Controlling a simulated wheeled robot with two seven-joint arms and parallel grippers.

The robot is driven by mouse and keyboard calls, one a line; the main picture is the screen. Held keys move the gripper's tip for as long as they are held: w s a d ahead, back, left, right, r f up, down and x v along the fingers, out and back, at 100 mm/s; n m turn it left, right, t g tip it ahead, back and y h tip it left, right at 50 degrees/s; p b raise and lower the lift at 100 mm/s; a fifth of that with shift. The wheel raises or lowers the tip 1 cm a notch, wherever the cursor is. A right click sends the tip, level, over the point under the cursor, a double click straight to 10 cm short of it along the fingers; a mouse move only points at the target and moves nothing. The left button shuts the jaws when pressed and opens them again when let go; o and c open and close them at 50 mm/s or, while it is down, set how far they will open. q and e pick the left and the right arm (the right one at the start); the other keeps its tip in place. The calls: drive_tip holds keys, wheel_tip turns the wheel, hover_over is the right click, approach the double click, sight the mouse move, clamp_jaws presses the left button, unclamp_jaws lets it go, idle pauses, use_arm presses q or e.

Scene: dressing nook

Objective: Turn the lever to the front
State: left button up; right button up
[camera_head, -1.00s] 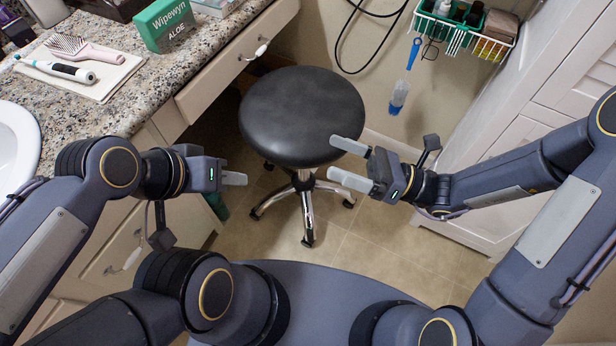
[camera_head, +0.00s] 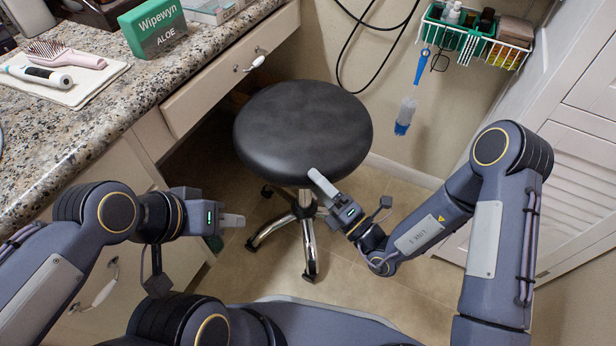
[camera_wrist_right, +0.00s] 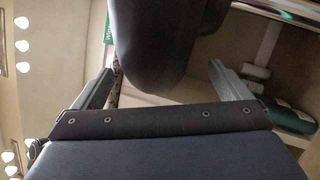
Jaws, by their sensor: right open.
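The black round stool seat (camera_head: 303,125) stands in the middle of the head view on a chrome base (camera_head: 305,225). I cannot make out a separate lever in either view; the area under the seat is mostly hidden by the seat. My right gripper (camera_head: 318,178) is at the seat's front right edge in the head view, one finger showing. In the right wrist view its two fingers (camera_wrist_right: 163,82) are apart, with a dark rounded shape, likely the seat edge (camera_wrist_right: 165,45), showing between them. My left gripper (camera_head: 232,220) hangs left of the stool, seen side-on, apparently empty.
A white louvered cabinet (camera_head: 580,170) stands at the right. A wire rack (camera_head: 475,42) hangs on the back wall. Floor is clear right of the stool.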

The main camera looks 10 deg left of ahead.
drive_tip(key=shift+x, duration=1.65)
drive_tip(key=shift+c, duration=0.3)
drive_tip(key=c, duration=1.2)
drive_tip(key=shift+c, duration=0.6)
